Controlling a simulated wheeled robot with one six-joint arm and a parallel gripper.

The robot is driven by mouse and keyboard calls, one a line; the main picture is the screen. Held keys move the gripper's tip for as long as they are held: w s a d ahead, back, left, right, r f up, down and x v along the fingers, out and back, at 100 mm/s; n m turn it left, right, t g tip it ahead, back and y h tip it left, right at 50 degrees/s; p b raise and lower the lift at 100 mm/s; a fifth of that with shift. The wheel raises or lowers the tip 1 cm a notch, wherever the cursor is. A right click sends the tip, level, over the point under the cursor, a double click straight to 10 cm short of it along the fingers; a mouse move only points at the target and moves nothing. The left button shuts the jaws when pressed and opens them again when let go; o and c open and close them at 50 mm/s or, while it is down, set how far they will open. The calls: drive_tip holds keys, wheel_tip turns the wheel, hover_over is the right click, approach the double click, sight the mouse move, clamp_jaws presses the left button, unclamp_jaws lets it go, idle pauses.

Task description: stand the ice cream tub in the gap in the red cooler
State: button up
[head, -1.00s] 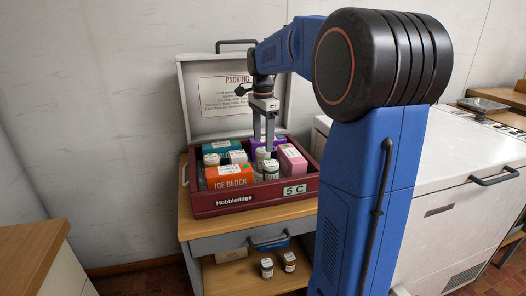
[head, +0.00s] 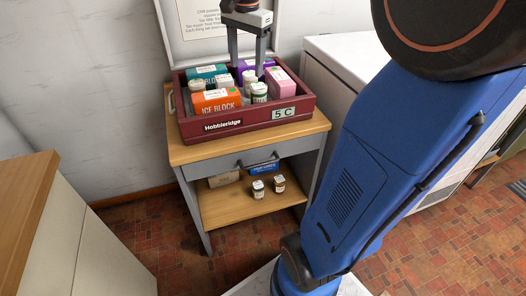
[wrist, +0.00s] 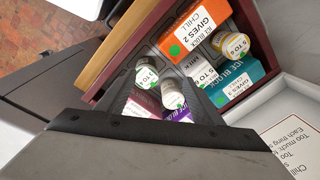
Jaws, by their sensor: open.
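The red cooler (head: 200,128) stands open on a wooden-topped stand. Several white-lidded tubs stand among the packed boxes, and I cannot tell by label which is the ice cream tub. My gripper (head: 247,68) is open, pointing down into the back middle of the cooler. One pale-lidded tub (head: 249,78) stands upright between or just in front of its fingertips; in the wrist view a tub (wrist: 172,96) shows between the fingers. I cannot tell whether the fingers touch it. A green-labelled tub (head: 259,94) stands in front of it. The cooler floor is mostly hidden.
The cooler also holds an orange ice block (head: 217,101), a teal box (head: 206,72), a purple box (head: 254,65) and a pink box (head: 281,84). The raised lid (head: 180,35) stands behind. Two small jars (head: 258,189) stand on the lower shelf. A white chest (head: 345,60) stands right.

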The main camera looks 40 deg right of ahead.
drive_tip(key=s+a+f+n+t, duration=0.1)
drive_tip(key=s+a+f+n, duration=0.2)
drive_tip(key=s, duration=0.4)
drive_tip(key=s+a+f+n+t, duration=0.1)
drive_tip(key=s+a+f+n, duration=0.2)
drive_tip(key=s+f+n, duration=0.3)
drive_tip(key=s+a+f+n+t, duration=0.1)
drive_tip(key=s+a+f+n, duration=0.2)
drive_tip(key=s, duration=0.6)
wheel_tip(320, 180, down, 2)
drive_tip(key=shift+a+f+n+t, duration=0.1)
drive_tip(key=shift+a+n+t, duration=0.25)
drive_tip(key=shift+n, duration=0.65)
drive_tip(key=shift+s, duration=0.1)
